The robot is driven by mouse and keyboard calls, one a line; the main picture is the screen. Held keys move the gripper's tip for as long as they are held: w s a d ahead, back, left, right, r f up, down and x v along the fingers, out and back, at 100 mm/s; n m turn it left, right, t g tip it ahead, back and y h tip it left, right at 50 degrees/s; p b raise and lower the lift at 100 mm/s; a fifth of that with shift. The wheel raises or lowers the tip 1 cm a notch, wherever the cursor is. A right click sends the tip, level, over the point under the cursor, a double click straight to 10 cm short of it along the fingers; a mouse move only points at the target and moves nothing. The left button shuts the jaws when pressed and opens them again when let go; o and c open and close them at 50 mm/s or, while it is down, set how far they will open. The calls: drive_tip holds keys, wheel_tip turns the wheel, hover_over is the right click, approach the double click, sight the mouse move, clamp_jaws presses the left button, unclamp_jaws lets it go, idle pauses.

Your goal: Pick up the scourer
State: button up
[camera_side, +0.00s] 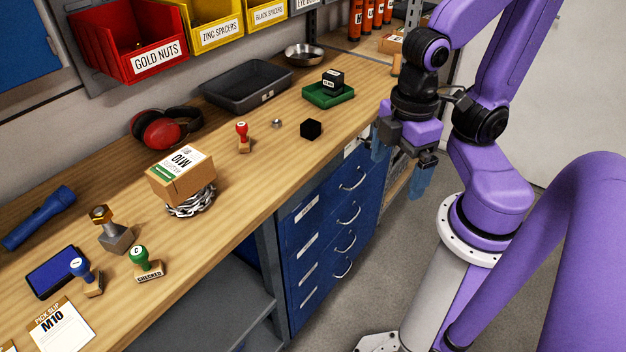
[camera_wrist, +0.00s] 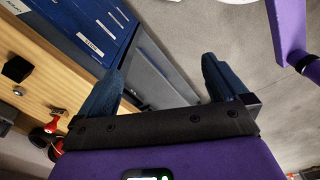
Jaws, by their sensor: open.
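A silver, chain-like coil (camera_side: 191,204), which looks like the scourer, lies on the wooden bench. A small cardboard box (camera_side: 181,180) marked M10 rests tilted on top of it and hides much of it. My gripper (camera_side: 399,165) is off the bench's right front edge, beside the blue drawers and well to the right of the coil. Its blue fingers are apart with nothing between them; they also show in the wrist view (camera_wrist: 163,68). The coil is not visible in the wrist view.
A red-handled stamp (camera_side: 243,138), a black cube (camera_side: 311,129) and a small nut (camera_side: 277,123) stand right of the box. A bolt on a block (camera_side: 115,232) and a green-handled stamp (camera_side: 146,263) stand left. Red ear defenders (camera_side: 165,126) lie behind.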

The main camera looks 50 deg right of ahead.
idle(0.4)
drive_tip(key=c, duration=0.8)
drive_tip(key=shift+c, duration=0.2)
